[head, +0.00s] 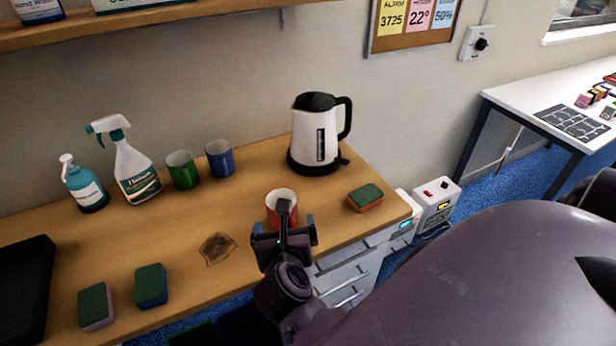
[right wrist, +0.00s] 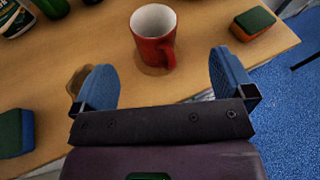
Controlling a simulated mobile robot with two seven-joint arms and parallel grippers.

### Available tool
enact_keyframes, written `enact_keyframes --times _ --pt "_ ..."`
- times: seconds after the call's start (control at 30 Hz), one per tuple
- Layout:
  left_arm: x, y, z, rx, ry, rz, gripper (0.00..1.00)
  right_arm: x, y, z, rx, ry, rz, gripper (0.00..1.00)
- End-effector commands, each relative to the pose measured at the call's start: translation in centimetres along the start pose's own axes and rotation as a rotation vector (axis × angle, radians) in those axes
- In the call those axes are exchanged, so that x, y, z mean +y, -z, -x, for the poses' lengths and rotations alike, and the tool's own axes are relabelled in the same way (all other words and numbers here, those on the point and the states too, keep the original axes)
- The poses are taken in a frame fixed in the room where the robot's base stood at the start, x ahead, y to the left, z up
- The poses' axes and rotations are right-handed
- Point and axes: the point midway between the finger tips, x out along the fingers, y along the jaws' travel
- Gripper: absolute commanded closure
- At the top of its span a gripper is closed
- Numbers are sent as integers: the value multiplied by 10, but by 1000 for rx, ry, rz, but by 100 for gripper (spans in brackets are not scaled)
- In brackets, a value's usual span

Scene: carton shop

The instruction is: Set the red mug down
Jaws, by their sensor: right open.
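The red mug (head: 276,196) stands upright on the wooden counter (head: 330,223) near its front edge. In the right wrist view the mug (right wrist: 154,35) shows a white, empty-looking inside, and its handle points toward my gripper. My right gripper (head: 284,232) is open, with its blue fingers (right wrist: 163,70) spread wide. It is just in front of the mug, and nothing is held between the fingers. In the head view the gripper covers the lower part of the mug. My left gripper does not show.
An electric kettle (head: 316,138) stands behind the mug. Green (head: 182,171) and blue (head: 220,159) mugs and two spray or pump bottles (head: 134,172) are at the back. A green-orange sponge (head: 366,198) lies right, two sponges (head: 151,287) front left. A brown stain (head: 217,249) is left of the mug.

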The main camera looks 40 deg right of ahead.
Motion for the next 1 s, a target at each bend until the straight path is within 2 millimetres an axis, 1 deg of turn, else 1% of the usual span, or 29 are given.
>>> enact_keyframes --times 0.1,0.2,0.33,0.47,0.5,0.57,0.6,0.67,0.77,0.83,0.93,1.0 --pt "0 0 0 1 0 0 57 -14 -6 -3 -139 41 223 0" --pt "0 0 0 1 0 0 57 -20 -12 -2 -274 71 465 0" --pt "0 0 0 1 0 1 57 -20 -14 3 -433 93 797 0" --pt "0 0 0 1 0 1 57 -12 -5 9 -575 97 1148 0" --pt "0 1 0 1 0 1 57 -10 1 11 -614 95 1259 0" --pt "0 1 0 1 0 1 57 -6 10 14 -671 87 1425 0" --pt "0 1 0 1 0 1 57 -3 18 15 -707 79 1539 0" --pt "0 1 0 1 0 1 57 0 33 17 -757 62 1711 0" --pt "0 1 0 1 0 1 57 2 62 20 -833 23 1998 0" --pt "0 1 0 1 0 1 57 1 85 20 -878 -15 2201 0" --pt "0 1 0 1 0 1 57 -8 122 20 -933 -84 2492 0" --pt "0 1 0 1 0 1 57 -18 146 19 -961 -138 2684 0"
